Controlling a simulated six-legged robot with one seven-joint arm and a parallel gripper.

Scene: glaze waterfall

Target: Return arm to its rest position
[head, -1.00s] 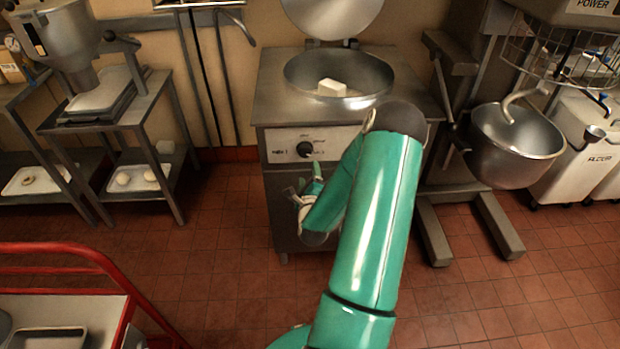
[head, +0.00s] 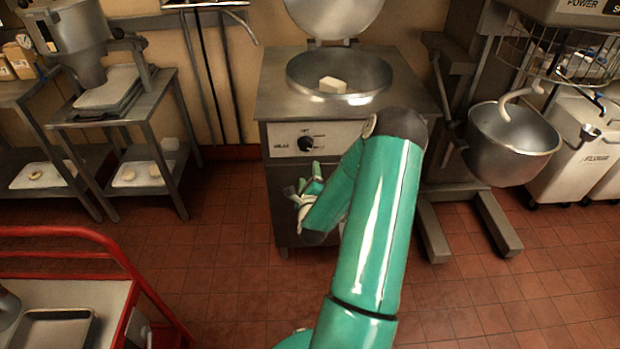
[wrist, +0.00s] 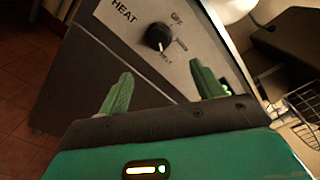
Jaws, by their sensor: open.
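My green arm reaches forward from the bottom of the head view and folds at its elbow in front of the steel kettle (head: 268,95). My gripper (head: 301,192) is before the kettle's front, below its control panel, and partly hidden by my forearm. In the wrist view, my gripper (wrist: 161,92) has its two green fingers wide apart with nothing between them. The black heat knob (wrist: 159,37) shows beyond the fingers. It also shows in the head view (head: 305,144). A white block (head: 332,85) lies in the kettle's bowl, and the lid (head: 335,18) is raised.
A red-railed cart (head: 130,268) with a metal tray (head: 58,328) stands at front left. Steel tables (head: 150,120) stand at back left. A mixer with a steel bowl (head: 512,150) is at right, beside a flour bin (head: 575,160). Open tiled floor (head: 215,250) lies between.

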